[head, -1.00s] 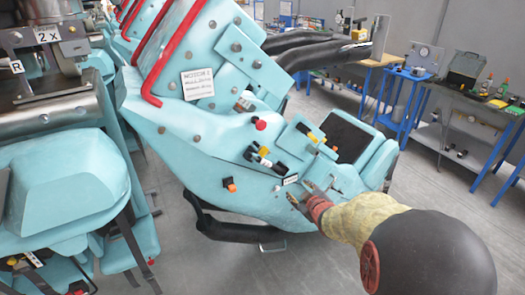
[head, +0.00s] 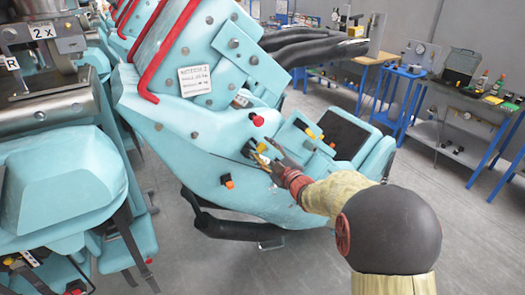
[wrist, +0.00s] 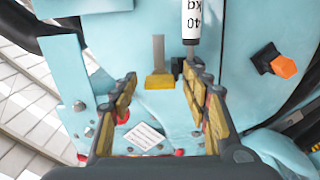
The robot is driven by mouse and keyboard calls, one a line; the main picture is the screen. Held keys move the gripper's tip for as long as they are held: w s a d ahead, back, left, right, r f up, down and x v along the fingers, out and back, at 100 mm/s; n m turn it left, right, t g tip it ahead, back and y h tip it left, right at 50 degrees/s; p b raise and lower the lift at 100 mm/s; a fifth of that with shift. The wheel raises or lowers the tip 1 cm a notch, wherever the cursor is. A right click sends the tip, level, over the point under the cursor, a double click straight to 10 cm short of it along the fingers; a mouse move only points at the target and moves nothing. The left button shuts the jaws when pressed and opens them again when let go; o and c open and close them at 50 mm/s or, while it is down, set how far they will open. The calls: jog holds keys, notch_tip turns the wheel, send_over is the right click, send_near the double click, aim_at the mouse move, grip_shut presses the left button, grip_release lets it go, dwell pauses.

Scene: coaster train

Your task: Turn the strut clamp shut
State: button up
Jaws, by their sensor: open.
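My gripper (head: 264,153) is open at the side of the pale blue coaster car (head: 185,155). In the wrist view, a grey lever with a yellow end (wrist: 159,78) shows between the spread fingers of my gripper (wrist: 160,86), with a gap on both sides. I cannot tell for certain which part is the strut clamp. An orange knob on a black base (wrist: 284,66) sits to the right; it also shows in the head view (head: 228,184). My fingers partly hide the fittings in the head view.
A red knob (head: 258,121) and a white placard (head: 195,80) are on the car. A black padded bar (head: 235,228) hangs below it. A second blue car part (head: 60,175) stands at left. Workbenches (head: 470,125) are at back right; the floor in front is clear.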

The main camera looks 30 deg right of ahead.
jog(key=shift+w, duration=0.4)
jog(key=shift+c, duration=0.3)
jog(key=c, duration=1.1)
